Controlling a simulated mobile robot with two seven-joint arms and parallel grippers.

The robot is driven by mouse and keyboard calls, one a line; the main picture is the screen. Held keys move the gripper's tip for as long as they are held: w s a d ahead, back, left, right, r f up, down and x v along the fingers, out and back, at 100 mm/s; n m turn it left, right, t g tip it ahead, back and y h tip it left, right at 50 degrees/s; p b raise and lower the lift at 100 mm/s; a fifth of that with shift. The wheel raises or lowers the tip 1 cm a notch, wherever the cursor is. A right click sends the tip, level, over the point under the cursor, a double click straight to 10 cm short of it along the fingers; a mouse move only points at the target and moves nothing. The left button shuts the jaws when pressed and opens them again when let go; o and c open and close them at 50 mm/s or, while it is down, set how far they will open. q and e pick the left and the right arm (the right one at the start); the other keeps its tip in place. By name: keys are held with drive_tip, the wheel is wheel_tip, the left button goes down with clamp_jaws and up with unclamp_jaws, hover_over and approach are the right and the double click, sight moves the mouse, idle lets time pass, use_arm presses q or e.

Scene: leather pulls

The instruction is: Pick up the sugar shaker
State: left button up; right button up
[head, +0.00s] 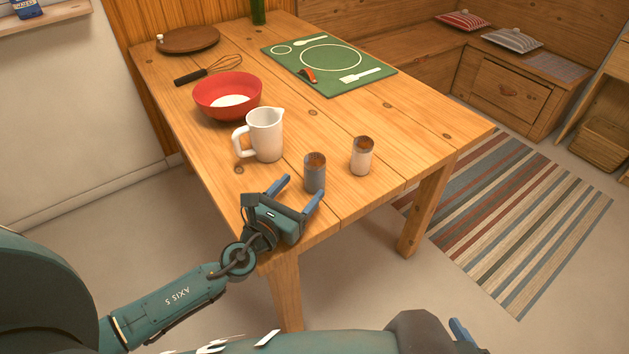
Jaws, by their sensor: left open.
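Two small shakers with brown tops stand upright near the table's front corner. One is a grey-blue shaker (315,174); the other is a white shaker (361,157) to its right and slightly farther back. I cannot tell from any label which holds sugar. My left gripper (302,187) is open at the table's near edge, its blue fingers pointing toward the grey-blue shaker. That shaker stands just beyond the fingertips; I cannot tell whether they touch it. My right gripper (461,334) shows only partly at the bottom edge, away from the shakers.
A white jug (265,136) stands left of the shakers, with a red bowl (227,105) and a whisk (222,65) behind it. A green mat (375,74) lies at the back right. The wooden table (425,125) is clear right of the white shaker.

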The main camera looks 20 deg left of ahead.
sight(309, 178)
use_arm(q)
drive_tip(key=x, duration=0.6)
drive_tip(key=shift+w+d+r, duration=0.1)
drive_tip(key=shift+w, duration=0.2)
drive_tip(key=c, duration=1.1)
drive_tip(key=shift+r, duration=0.1)
